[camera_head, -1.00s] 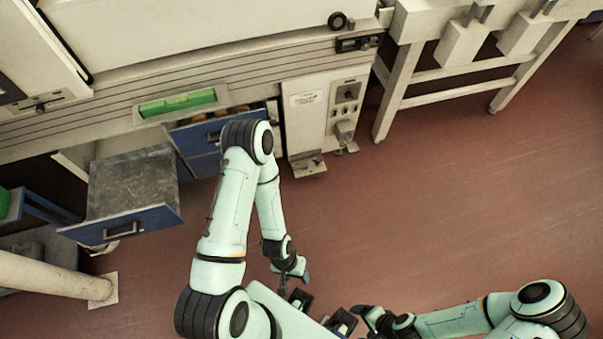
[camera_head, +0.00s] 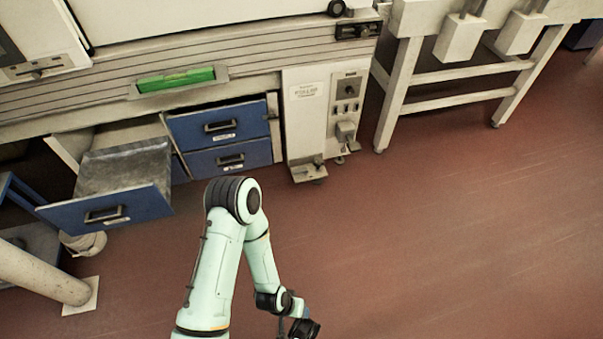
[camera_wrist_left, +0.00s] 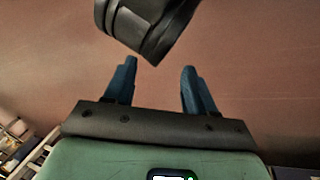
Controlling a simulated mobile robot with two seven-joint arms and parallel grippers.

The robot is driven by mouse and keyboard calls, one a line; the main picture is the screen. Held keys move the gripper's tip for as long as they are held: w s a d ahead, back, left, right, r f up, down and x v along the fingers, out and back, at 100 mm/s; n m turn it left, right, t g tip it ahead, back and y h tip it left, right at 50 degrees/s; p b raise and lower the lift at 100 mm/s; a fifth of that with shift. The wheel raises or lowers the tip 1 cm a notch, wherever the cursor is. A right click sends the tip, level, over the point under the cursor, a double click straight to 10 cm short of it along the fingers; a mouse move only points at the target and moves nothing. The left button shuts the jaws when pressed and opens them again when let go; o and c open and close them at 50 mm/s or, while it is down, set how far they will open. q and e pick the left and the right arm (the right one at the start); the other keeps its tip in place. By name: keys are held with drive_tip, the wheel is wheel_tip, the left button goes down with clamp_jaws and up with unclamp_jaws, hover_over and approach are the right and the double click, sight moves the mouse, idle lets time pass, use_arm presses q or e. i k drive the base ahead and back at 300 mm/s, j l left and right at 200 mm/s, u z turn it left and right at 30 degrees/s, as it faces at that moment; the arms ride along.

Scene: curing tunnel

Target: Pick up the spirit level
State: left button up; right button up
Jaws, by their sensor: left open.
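A long, bright green bar (camera_head: 178,79) lies in a shallow framed recess on the front of the pale machine, left of centre in the head view. It may be the spirit level; I cannot make out any vials on it. My left gripper (camera_wrist_left: 158,70) is open, with its two blue fingers apart and nothing between them in the wrist view. In the head view the left gripper is at the bottom edge, partly cut off, low over the floor and well away from the green bar. My right gripper is out of view.
An open blue-fronted drawer (camera_head: 107,208) juts out at left, its grey inside looking empty. Two closed blue drawers (camera_head: 216,128) are beside it. A pale control box (camera_head: 324,112) stands right of them. A round post (camera_head: 42,272) rises at lower left. The red-brown floor (camera_head: 460,220) is clear at right.

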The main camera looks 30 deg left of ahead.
sight(144, 85)
drive_tip(key=u, duration=2.05)
